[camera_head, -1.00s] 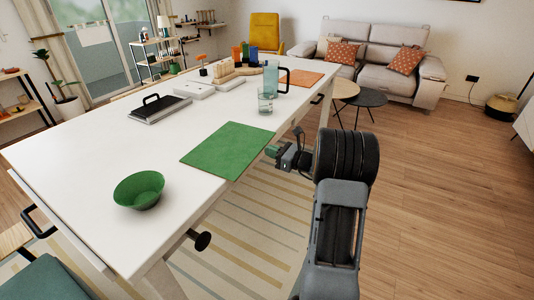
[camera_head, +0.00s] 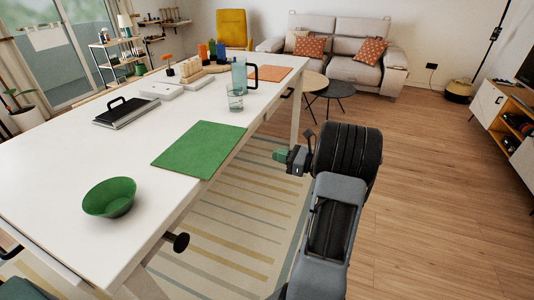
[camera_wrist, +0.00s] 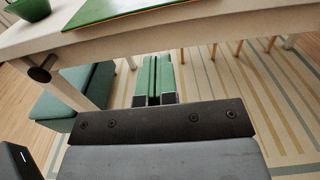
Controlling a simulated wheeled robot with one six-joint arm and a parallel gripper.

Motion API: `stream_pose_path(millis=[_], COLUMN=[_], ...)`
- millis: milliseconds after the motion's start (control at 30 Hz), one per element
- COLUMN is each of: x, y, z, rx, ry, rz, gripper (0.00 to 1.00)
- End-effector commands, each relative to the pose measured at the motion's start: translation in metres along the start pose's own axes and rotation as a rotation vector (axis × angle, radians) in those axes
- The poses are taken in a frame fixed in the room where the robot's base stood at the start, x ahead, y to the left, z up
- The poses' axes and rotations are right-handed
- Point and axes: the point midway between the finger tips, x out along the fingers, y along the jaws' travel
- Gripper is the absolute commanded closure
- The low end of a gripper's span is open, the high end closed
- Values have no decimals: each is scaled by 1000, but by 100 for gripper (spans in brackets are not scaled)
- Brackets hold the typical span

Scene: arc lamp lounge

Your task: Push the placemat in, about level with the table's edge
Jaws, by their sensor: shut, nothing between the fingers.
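The green placemat (camera_head: 199,149) lies flat on the white table (camera_head: 62,150), along its right-hand long edge. Its right side reaches that edge and seems to stick out slightly past it. In the wrist view the placemat (camera_wrist: 118,10) shows at the top, above the table's edge, with a thin orange line along its near side. My gripper (camera_head: 281,156) is beside the table, to the right of the placemat and apart from it. In the wrist view my gripper's green fingers (camera_wrist: 154,78) are together and empty, showing below the table's edge against the rug.
A green bowl (camera_head: 110,197) stands near the table's front corner. A glass (camera_head: 235,97), a blue pitcher (camera_head: 240,75) and an orange placemat (camera_head: 275,73) are farther back. A dark knob (camera_head: 181,242) juts from the table's side. Open floor lies right of my arm.

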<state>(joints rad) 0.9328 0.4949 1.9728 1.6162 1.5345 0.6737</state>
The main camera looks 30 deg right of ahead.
Motion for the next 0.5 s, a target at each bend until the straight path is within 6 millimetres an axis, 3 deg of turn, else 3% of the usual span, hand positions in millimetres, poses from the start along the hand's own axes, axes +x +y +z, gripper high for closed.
stream_pose_path(millis=[467,500], x=[-9,-8], y=[1,1], z=[0,0], rx=[0,-1], ry=[0,0], rz=[5,5], gripper=[100,96])
